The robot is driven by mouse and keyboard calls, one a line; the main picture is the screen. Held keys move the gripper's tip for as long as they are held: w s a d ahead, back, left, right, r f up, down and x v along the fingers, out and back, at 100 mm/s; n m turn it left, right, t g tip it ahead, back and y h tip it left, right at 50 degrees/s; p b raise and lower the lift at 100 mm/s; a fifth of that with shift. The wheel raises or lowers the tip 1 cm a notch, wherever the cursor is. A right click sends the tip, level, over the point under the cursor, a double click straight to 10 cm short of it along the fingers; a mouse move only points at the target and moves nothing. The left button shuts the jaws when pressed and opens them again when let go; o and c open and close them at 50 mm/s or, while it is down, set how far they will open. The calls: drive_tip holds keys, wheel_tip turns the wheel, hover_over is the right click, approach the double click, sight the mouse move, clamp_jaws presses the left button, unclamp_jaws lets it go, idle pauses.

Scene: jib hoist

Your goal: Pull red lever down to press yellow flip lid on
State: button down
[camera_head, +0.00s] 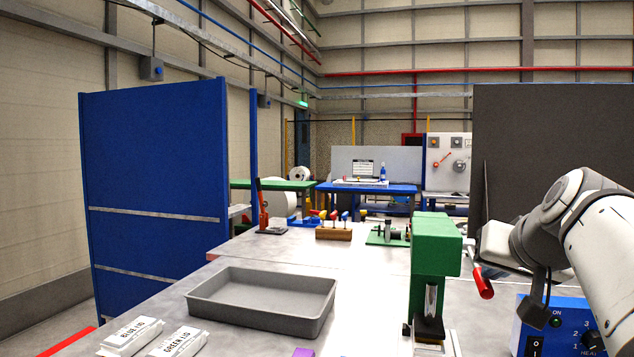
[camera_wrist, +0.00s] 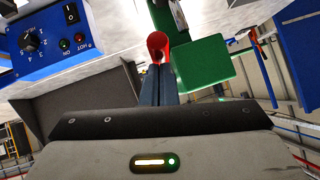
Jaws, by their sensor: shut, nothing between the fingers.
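In the wrist view the lever's red end (camera_wrist: 158,44) lies just beyond my fingertips, beside the green head (camera_wrist: 205,62). My gripper (camera_wrist: 160,72) is shut and empty, with its dark fingers close together and pointing at the lever; I cannot tell whether they touch it. In the head view my gripper's body is right of the press. I cannot make out a yellow flip lid; a dark part (camera_head: 430,328) sits under the head.
A blue control box (camera_head: 560,325) with a knob and switch stands right of the press, close to my arm. A grey tray (camera_head: 262,300) lies to the left. A purple piece (camera_head: 303,352) is at the bottom edge.

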drive_tip(key=shift+f, duration=1.1)
wheel_tip(320, 180, up, 12)
drive_tip(key=p, duration=0.3)
